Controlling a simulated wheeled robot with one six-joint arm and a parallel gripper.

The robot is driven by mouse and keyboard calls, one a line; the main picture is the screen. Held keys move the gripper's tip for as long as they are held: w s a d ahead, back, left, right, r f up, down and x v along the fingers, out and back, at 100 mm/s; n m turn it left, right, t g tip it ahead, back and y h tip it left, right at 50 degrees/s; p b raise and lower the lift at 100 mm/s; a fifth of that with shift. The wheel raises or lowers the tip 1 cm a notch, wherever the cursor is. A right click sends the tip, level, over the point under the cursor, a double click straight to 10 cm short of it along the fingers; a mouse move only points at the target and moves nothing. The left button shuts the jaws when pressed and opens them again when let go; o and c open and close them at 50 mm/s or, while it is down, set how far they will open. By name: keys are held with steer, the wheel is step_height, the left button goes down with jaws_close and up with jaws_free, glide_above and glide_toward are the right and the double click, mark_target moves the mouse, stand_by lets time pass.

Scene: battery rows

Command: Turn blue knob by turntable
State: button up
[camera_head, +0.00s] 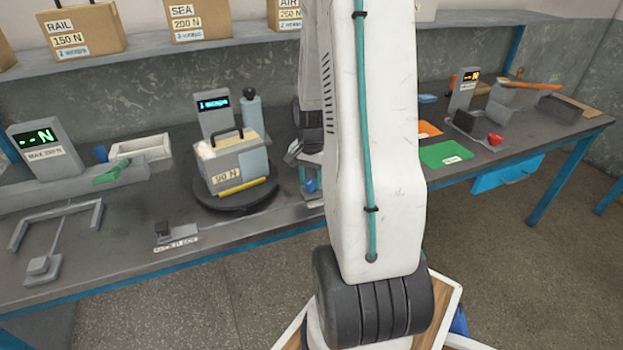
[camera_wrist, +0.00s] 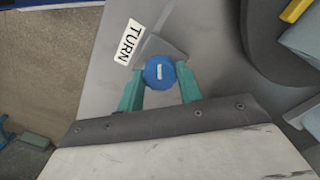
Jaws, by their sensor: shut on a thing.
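The blue knob (camera_wrist: 159,73) has a white mark on its face and sits by a grey bracket with a white TURN label (camera_wrist: 130,42) in the wrist view. My gripper (camera_wrist: 160,82) has its two teal fingers on either side of the knob, shut on it. In the head view the knob (camera_head: 311,185) is a small blue patch, mostly hidden by my arm. The round dark turntable (camera_head: 235,200) stands left of it, bearing a grey and beige case (camera_head: 228,165) labelled 90 N with a yellow strip.
The grey bench (camera_head: 130,215) holds a display reading in green (camera_head: 38,150) at left and a blue-lit display (camera_head: 213,115) behind the case. Orange and green mats (camera_head: 445,154) lie to the right. Boxes labelled RAIL (camera_head: 83,32) and SEA (camera_head: 188,18) stand on the shelf.

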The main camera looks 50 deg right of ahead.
mark_target(312, 181)
steer(key=shift+m, duration=0.3)
stand_by(0.4)
steer(key=o, duration=1)
step_height(312, 181, up, 8)
steer(key=shift+f, duration=0.1)
